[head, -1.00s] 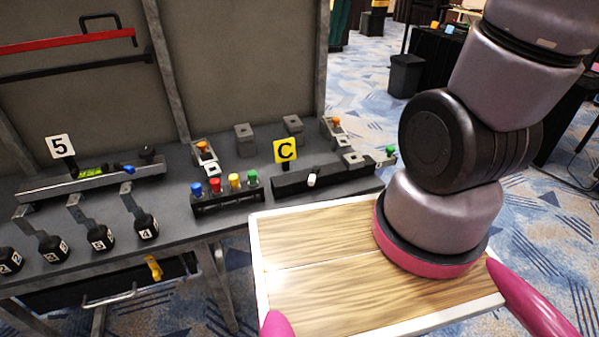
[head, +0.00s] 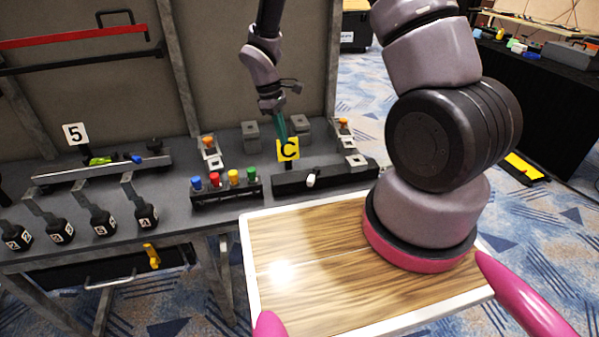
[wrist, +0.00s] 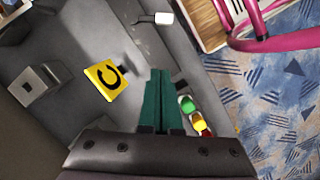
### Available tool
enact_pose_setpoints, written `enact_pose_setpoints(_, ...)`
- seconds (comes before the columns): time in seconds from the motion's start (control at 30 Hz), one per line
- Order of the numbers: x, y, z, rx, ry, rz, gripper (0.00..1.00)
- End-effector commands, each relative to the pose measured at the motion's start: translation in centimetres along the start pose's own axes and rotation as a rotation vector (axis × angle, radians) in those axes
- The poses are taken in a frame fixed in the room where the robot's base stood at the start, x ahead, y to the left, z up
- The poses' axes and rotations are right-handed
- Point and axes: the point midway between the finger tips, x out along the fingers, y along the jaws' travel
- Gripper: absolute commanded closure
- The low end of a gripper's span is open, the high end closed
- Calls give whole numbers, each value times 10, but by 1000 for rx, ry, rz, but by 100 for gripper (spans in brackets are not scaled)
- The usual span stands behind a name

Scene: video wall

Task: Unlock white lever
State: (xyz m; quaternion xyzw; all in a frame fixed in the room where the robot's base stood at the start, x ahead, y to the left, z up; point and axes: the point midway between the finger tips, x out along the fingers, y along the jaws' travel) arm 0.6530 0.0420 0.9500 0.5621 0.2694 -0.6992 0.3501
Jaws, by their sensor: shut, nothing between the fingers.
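The white lever (head: 311,180) is a short white knob on the front of a long black box (head: 345,177), right of the yellow C sign (head: 288,150). In the wrist view the white lever (wrist: 164,18) shows at the top, beyond my fingertips, with the C sign (wrist: 105,79) to the left. My gripper (head: 282,135) is over the bench, just behind and above the C sign. Its green fingers are together in the wrist view (wrist: 159,73), with nothing between them. They are apart from the lever.
A rack of blue, red, yellow and green knobs (head: 228,196) stands left of the black box. Grey blocks (head: 251,135) and orange-topped switches stand behind. Numbered black handles (head: 103,224) are at the left. A wooden-topped tray (head: 300,300) lies in front.

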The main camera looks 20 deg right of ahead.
Motion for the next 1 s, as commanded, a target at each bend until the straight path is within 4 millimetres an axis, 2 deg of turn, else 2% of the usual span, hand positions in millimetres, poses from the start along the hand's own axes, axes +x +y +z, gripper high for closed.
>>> enact_pose_setpoints(0.03,8,-2,-3,-20,-9,-3,100)
enact_pose_setpoints(0.13,16,-4,-6,-43,-17,-5,100)
enact_pose_setpoints(0.53,19,-5,-6,-49,-20,-6,100)
enact_pose_setpoints(0.67,28,-5,-6,-48,-22,-7,100)
enact_pose_setpoints(0.77,43,-6,-5,-49,-24,-9,100)
enact_pose_setpoints(1.0,95,-6,-3,-50,-25,-9,100)
